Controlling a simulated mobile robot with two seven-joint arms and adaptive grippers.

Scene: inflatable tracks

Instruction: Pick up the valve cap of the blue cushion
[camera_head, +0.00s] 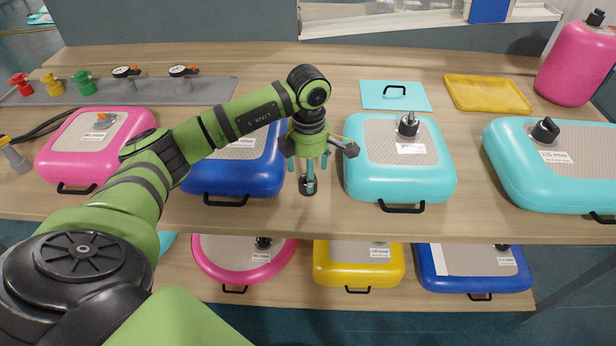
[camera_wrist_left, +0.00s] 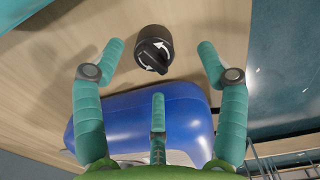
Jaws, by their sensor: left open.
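The blue cushion (camera_head: 262,180) lies on the table, partly behind my left arm; its valve is hidden. A round black cap with white arrows (camera_wrist_left: 153,48) sits on the bare wood beside the cushion. It also shows in the head view (camera_head: 307,188), just right of the cushion's front corner. My left gripper (camera_head: 308,168) is open and points down above the cap. In the wrist view its three spread teal fingers (camera_wrist_left: 160,65) frame the cap without visibly gripping it. My right gripper is not in view.
A turquoise cushion (camera_head: 360,180) lies close on the right, a pink one (camera_head: 60,155) on the left. A grey mat (camera_head: 215,90) with several valves and gauges is behind. More cushions, one of them blue (camera_head: 430,275), lie on a lower shelf. The table's front edge is near.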

